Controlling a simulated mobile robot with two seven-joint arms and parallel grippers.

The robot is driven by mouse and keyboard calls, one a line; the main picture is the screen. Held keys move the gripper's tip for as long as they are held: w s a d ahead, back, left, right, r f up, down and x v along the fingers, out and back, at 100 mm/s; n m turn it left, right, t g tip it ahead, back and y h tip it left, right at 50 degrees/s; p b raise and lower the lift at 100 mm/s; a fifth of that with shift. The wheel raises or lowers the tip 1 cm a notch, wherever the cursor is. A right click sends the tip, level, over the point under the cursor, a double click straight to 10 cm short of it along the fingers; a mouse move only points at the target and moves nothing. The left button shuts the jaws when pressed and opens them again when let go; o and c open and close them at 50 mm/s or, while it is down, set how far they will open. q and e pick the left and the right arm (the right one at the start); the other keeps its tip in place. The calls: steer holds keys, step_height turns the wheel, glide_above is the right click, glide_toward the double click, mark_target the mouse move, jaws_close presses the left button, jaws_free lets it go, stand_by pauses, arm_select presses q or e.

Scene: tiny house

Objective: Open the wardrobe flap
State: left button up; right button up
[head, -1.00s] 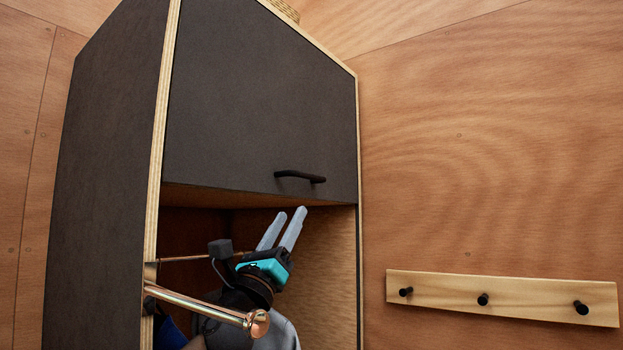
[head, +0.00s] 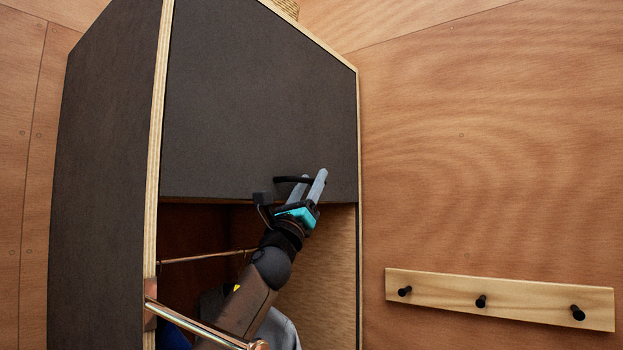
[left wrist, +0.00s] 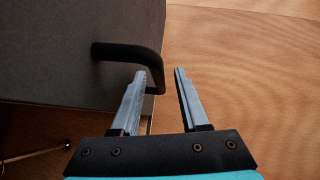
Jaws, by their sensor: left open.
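The dark grey wardrobe flap (head: 250,100) is shut and covers the upper part of the wardrobe. Its black bar handle (head: 286,179) is near the flap's lower edge, partly hidden behind my fingers. My left gripper (head: 313,176) is open and reaches up in front of the handle. In the left wrist view the handle (left wrist: 128,50) runs from the flap (left wrist: 60,40) towards the left finger. Its bent end shows in the gap between the open fingers (left wrist: 160,72), nearer the left one. I cannot tell whether they touch. My right gripper is not in view.
Below the flap is an open compartment with a copper rail (head: 205,257) and grey cloth (head: 280,330). Another copper rail (head: 190,322) sticks out at the wardrobe's front edge. A peg board (head: 450,293) hangs on the wooden wall at the right.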

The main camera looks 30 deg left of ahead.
arm_select(q)
steer(key=shift+w+r, duration=0.15)
jaws_close()
stand_by(0.4)
stand_by(1.0)
